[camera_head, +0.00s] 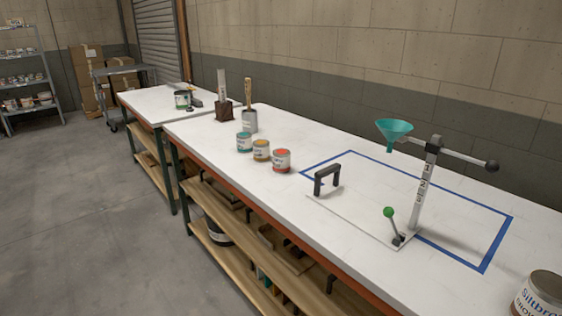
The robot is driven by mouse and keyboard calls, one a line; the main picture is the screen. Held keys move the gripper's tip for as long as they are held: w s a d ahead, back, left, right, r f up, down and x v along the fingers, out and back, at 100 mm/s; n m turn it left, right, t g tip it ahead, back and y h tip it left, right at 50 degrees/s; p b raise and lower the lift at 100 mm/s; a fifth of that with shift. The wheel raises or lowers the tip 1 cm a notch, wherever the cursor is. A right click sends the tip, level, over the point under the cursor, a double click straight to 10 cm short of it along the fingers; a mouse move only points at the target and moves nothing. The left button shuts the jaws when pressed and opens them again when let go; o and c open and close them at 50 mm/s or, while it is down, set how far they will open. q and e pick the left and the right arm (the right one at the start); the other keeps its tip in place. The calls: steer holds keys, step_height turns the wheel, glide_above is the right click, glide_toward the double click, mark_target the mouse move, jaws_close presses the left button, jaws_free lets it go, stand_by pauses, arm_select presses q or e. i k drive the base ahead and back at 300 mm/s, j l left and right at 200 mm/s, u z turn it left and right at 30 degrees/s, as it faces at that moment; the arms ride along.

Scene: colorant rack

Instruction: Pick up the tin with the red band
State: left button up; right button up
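The tin with the red band (282,161) stands upright on the white workbench (330,210), at the right end of a row of three small tins. Its top also looks red. Right beside it on the left is a tin with an orange-yellow band (261,151), and beyond that a tin with a teal band (244,142). Neither of my grippers shows in the head view, and nothing touches the red-banded tin.
Right of the tins, a dispenser stand with a teal funnel (394,131) and black handle (326,175) sits on a blue-taped outline (500,238). A brush pot (249,121) stands behind the tins. A large tin (541,296) is at lower right.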

mark_target(282, 157)
steer(key=j+z, duration=0.1)
steer(key=z, duration=0.25)
steer(key=j+z, duration=0.1)
steer(key=z, duration=0.25)
steer(key=j+z, duration=0.15)
steer(key=z, duration=0.2)
steer(key=j+z, duration=0.3)
steer(key=j, duration=0.2)
steer(key=k+j+z, duration=0.1)
steer(key=j+z, duration=0.25)
steer(key=j, duration=0.15)
